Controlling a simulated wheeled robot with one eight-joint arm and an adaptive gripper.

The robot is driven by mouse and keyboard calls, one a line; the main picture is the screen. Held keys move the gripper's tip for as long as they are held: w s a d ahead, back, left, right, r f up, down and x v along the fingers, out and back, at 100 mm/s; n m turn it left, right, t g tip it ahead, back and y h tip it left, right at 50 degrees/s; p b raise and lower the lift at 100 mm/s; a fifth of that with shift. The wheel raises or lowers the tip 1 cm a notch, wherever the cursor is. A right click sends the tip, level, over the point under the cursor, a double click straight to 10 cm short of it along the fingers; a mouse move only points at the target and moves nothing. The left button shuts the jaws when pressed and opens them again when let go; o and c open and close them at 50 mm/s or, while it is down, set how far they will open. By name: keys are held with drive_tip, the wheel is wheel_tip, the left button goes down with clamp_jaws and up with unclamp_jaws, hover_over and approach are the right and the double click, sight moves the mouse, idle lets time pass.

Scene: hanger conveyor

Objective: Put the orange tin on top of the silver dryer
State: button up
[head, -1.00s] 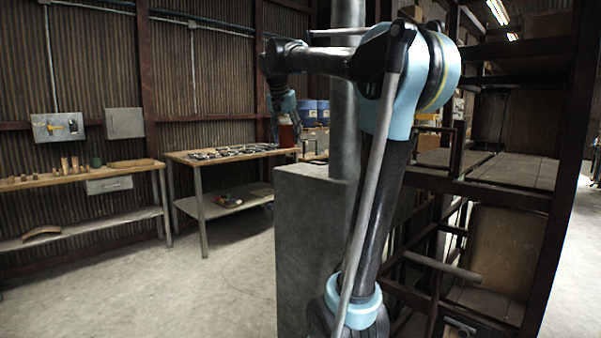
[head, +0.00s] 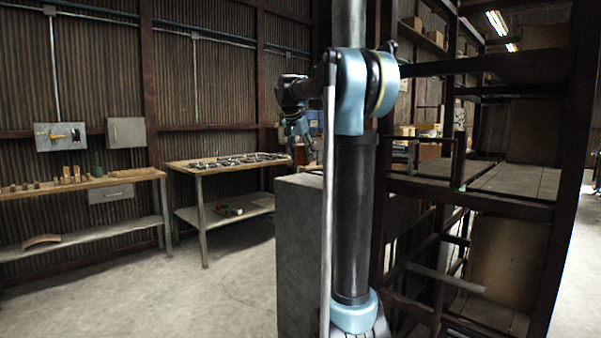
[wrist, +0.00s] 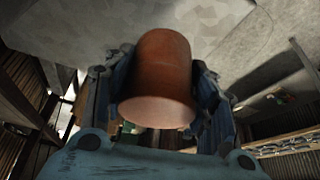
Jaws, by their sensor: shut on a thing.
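The orange tin (wrist: 160,72), a rust-orange cylinder, is between the two fingers of my gripper (wrist: 160,85) in the wrist view. The fingers press on its sides, and its end faces the camera.
A workbench (head: 215,163) with small dark parts stands behind at left centre. Another bench (head: 80,184) is at far left. Dark metal shelving (head: 520,200) fills the right. The floor at left is open.

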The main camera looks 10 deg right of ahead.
sight(298, 150)
drive_tip(key=shift+f, duration=2.65)
drive_tip(key=o, duration=1.3)
drive_tip(key=shift+c, duration=0.2)
drive_tip(key=v, duration=1.2)
